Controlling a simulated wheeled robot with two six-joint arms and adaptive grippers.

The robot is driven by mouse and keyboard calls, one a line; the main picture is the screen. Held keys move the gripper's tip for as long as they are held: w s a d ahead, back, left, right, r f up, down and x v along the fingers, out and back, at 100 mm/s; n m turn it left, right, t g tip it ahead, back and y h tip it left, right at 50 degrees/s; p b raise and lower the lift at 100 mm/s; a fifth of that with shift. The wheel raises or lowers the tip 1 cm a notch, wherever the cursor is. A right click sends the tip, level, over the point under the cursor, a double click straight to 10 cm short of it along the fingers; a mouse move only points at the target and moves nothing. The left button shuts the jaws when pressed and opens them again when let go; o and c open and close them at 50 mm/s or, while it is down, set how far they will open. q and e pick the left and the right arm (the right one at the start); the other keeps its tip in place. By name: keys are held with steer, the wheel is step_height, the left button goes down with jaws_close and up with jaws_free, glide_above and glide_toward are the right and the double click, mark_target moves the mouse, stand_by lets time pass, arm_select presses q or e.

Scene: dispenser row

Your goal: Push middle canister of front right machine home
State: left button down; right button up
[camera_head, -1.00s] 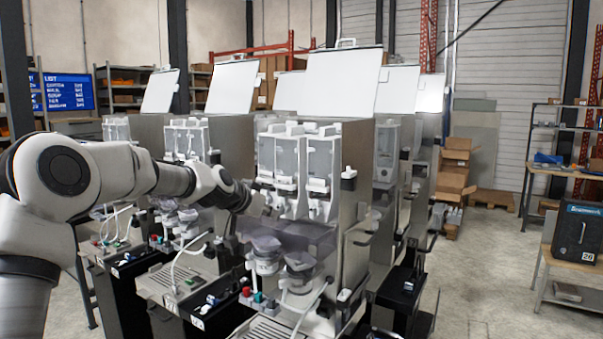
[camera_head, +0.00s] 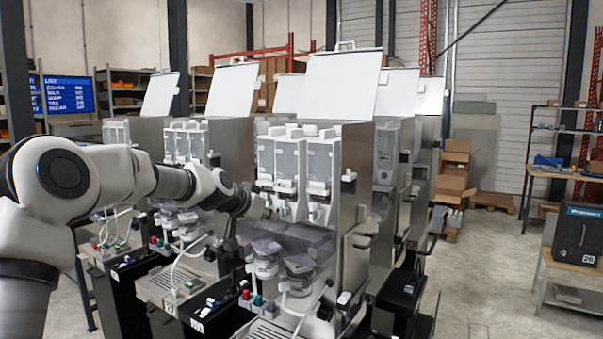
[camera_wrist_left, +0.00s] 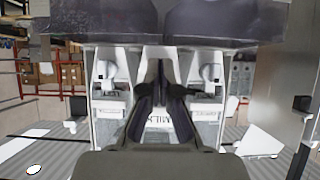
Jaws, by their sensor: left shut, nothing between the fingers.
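The front right machine (camera_head: 353,210) stands at the centre with its lid raised and pale canisters in its upper front. Its middle canister (camera_head: 288,162) is between a left one and a right one (camera_head: 321,165). My left gripper (camera_head: 268,208) is shut and empty, low in front of the canisters. In the left wrist view, which looks upside down, the shut fingers (camera_wrist_left: 160,82) cover much of the middle canister, whose label (camera_wrist_left: 166,135) seems to read MILK. Canisters flank it left (camera_wrist_left: 108,105) and right (camera_wrist_left: 209,105). Contact cannot be told. My right gripper is not in view.
Below the canisters are clear funnels and mixing bowls (camera_head: 298,264). More machines (camera_head: 184,140) stand to the left and behind. Open floor (camera_head: 485,265) lies to the right, with a bench (camera_head: 575,262) holding a dark case (camera_head: 578,232).

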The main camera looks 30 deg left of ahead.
mark_target(278, 212)
arm_select(q)
steer(key=shift+w+d+b, duration=0.1)
steer(key=shift+w+b, duration=0.25)
steer(key=shift+w, duration=1.25)
